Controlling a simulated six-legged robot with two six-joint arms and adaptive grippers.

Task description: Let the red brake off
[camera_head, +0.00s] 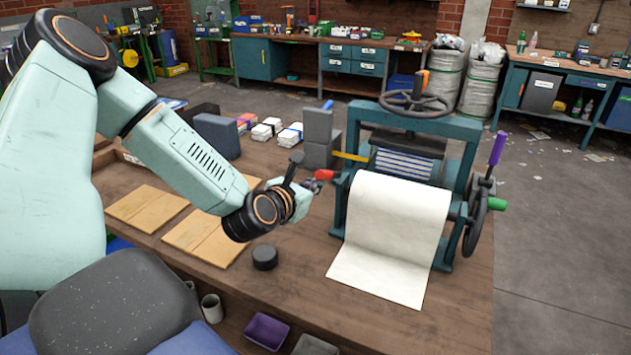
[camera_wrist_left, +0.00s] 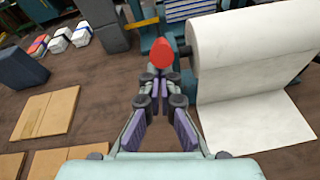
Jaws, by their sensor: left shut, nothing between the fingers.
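The red brake handle (camera_head: 325,174) sticks out from the left side of a teal roller press (camera_head: 463,135). In the left wrist view the red knob (camera_wrist_left: 162,53) is just beyond my fingertips. My left gripper (camera_head: 308,184) is shut and empty, close to the left end of the red handle. In the left wrist view the shut fingers (camera_wrist_left: 155,82) point at the knob; I cannot tell whether they touch it. The handle's shaft is mostly hidden behind the knob. My right gripper does not show.
A white sheet (camera_head: 395,230) hangs from the press onto the table. A yellow lever (camera_head: 350,156) and grey blocks (camera_head: 318,135) stand close behind the handle. Purple (camera_head: 498,148) and green (camera_head: 497,204) handles are on the right.

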